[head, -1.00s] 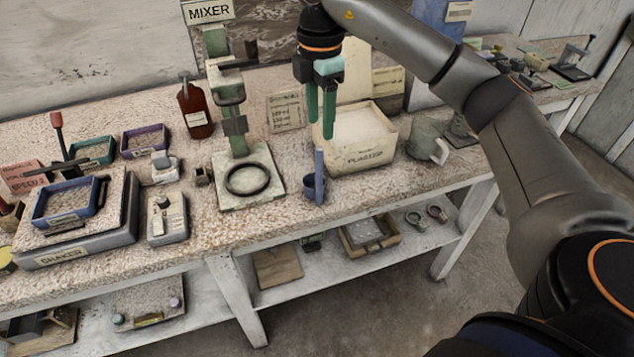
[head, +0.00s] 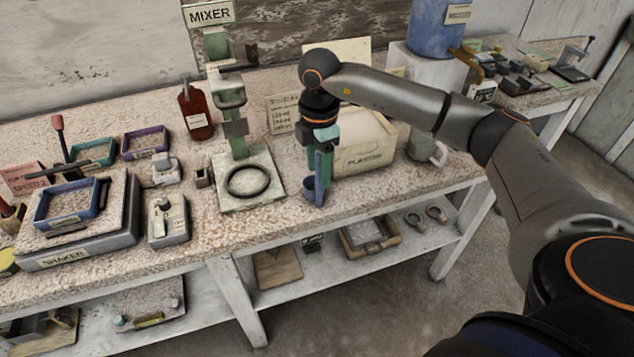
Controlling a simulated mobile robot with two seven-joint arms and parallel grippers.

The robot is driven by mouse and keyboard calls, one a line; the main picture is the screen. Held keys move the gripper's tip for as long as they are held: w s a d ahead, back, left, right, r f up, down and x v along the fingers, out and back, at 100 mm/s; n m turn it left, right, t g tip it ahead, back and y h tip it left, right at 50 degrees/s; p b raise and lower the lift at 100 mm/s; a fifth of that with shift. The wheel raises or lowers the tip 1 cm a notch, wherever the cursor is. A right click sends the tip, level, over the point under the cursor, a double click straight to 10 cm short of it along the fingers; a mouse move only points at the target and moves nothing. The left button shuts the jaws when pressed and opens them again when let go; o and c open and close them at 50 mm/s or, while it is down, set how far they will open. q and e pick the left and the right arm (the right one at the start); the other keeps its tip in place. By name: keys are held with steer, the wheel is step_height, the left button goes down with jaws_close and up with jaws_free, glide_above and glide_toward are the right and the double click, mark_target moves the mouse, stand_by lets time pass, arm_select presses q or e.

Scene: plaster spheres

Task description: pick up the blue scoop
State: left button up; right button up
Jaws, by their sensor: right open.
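The blue scoop (head: 309,187) stands on the bench near its front edge, between the mixer and the plaster box. Its cup sits at the bottom left and its handle points up. My right gripper (head: 322,188) points straight down with its green fingers at the scoop's handle. The fingers are open and overlap the handle in the head view. They hide much of the handle, and I cannot tell whether they touch it. My left gripper is not in view.
The mixer (head: 237,195) with a black ring on its base stands to the left. The plaster box (head: 366,150) is close behind on the right, partly hidden by my arm. A grey-green jug (head: 421,145) stands farther right. The bench's front edge is close.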

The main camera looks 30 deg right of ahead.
jaws_close()
stand_by(0.3)
stand_by(1.1)
